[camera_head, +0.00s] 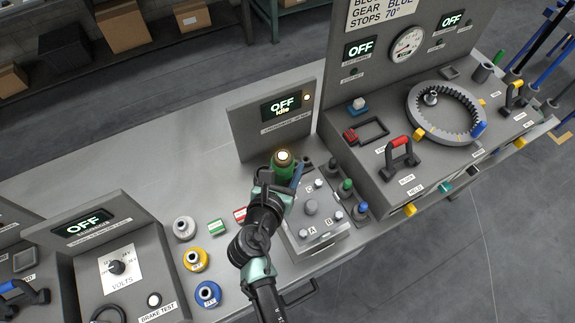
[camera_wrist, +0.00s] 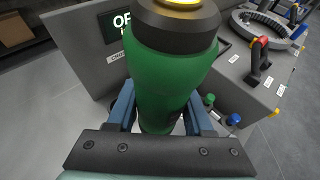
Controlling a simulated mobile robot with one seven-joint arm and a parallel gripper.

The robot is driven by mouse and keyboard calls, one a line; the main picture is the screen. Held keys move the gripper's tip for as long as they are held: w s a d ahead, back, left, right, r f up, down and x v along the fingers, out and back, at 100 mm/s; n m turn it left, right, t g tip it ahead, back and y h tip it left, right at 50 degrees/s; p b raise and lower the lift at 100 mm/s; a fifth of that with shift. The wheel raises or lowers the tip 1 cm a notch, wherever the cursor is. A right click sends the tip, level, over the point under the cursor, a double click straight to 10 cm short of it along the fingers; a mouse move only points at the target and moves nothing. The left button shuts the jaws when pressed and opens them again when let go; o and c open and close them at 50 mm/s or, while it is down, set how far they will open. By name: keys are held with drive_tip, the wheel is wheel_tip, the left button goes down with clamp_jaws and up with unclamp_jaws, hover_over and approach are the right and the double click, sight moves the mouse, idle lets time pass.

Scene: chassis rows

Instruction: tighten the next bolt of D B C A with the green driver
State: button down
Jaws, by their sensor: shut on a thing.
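My gripper (camera_wrist: 160,110) is shut around the green driver (camera_wrist: 172,70), which is upright with a glowing ring on its dark top. In the head view the green driver (camera_head: 283,164) is over the back-left part of the grey bolt block (camera_head: 338,232). The block bears a round centre boss, small bolts and the letters A, B and C; the D corner is hidden by the driver and my arm. The driver's lower tip is hidden, so I cannot tell whether it touches a bolt. The display (camera_head: 281,106) behind the block reads OFF, idle, with a small lit lamp beside it.
Green and blue-topped pegs (camera_head: 346,186) stand right of the block. A panel with a ring gear (camera_head: 447,112) and a red handle (camera_head: 399,146) is farther right. White, yellow and blue rings (camera_head: 208,294) lie left, near a VOLTS panel (camera_head: 118,268). The bench behind is clear.

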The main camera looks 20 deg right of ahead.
drive_tip(key=shift+s+f, duration=0.1)
drive_tip(key=shift+f, duration=0.2)
idle(1.5)
drive_tip(key=shift+r+p, duration=2.6)
drive_tip(key=shift+p, duration=0.3)
